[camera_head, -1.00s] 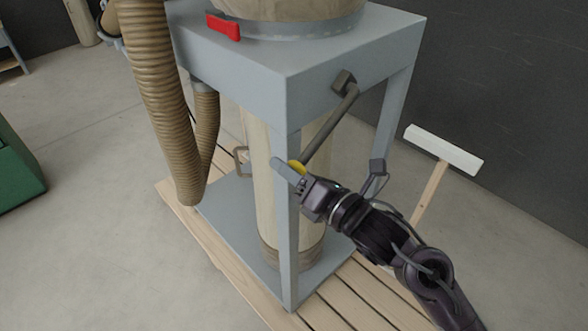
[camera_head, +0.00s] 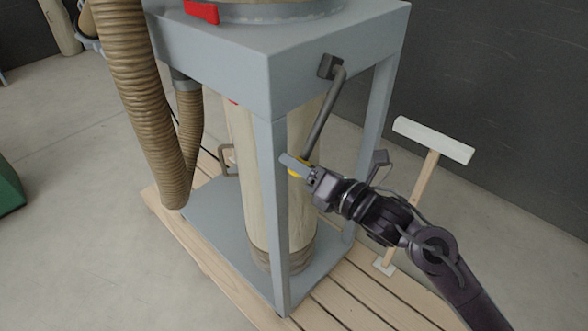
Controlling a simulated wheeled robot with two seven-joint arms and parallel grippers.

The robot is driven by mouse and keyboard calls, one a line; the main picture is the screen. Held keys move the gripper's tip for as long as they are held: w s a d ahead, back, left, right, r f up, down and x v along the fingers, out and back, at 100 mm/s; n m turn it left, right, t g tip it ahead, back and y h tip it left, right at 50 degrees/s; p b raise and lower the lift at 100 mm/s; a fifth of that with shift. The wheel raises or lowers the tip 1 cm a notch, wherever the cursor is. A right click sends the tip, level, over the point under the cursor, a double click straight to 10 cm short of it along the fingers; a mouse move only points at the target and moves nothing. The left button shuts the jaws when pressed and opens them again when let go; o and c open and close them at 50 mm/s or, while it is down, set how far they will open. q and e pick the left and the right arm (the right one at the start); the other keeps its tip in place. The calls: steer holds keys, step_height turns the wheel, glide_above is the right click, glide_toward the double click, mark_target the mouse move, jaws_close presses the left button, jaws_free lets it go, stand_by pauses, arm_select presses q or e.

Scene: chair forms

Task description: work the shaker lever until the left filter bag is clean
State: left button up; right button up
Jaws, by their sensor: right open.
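The shaker lever (camera_head: 324,122) is a grey bar hanging from a dark pivot block on the side of the grey housing (camera_head: 225,62). The jaws are open around or beside the knob; I cannot tell which. A beige bag (camera_head: 275,10) on top of the housing is mostly cut off by the picture edge, so its cleanliness does not show. Another beige bag (camera_head: 240,150) hangs below. My left gripper is not in view.
Grey frame posts (camera_head: 273,215) stand close to my right gripper. A ribbed brown hose (camera_head: 140,100) is at the left, and a red tab (camera_head: 202,12) is on the housing. A wooden T-shaped tool (camera_head: 425,180) stands at the right, behind my arm. Wooden slats (camera_head: 225,275) lie under the machine.

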steer(key=shift+w+d+f+b, duration=0.55)
steer(key=shift+w+d+f, duration=0.3)
steer(key=shift+w+d, duration=0.15)
steer(key=shift+w+d+f+b, duration=0.35)
steer(key=shift+w+d+b, duration=0.2)
steer(key=shift+w+d, duration=0.1)
steer(key=shift+w+d+f+b, duration=0.3)
steer(key=shift+w+d+b, duration=0.25)
steer(key=shift+w+d, duration=0.05)
